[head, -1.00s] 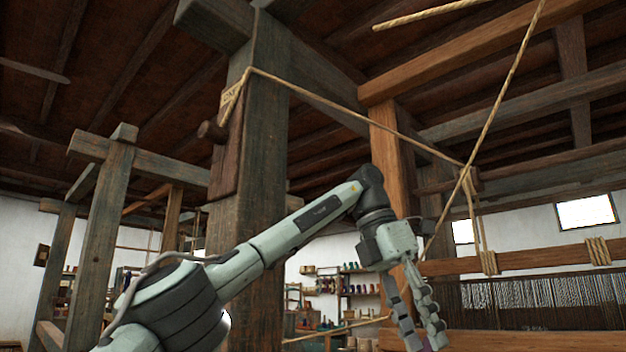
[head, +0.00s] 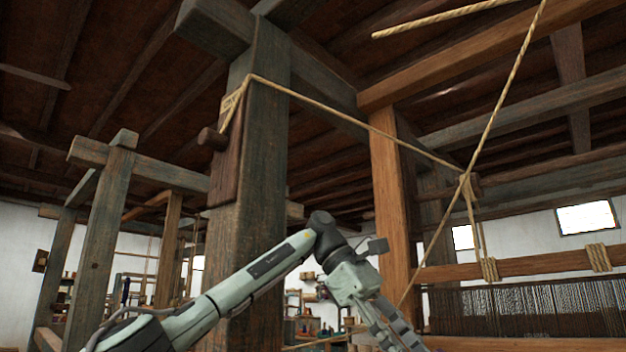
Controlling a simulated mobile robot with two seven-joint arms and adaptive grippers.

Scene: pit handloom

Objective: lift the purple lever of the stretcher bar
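My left gripper (head: 395,335) hangs at the bottom of the head view, pointing down and to the right, in front of the loom's orange-brown upright. Its fingertips run into the bottom edge of the picture, so I cannot tell how far apart they are or whether anything is between them. The stretcher bar and its purple lever are not in view. My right gripper is not in view.
A thick dark post (head: 250,180) stands behind my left arm. A rope (head: 375,128) runs from its peg to the loom. The loom's heddles (head: 540,308) hang under a wooden bar (head: 550,263) at the right. Shelves stand behind.

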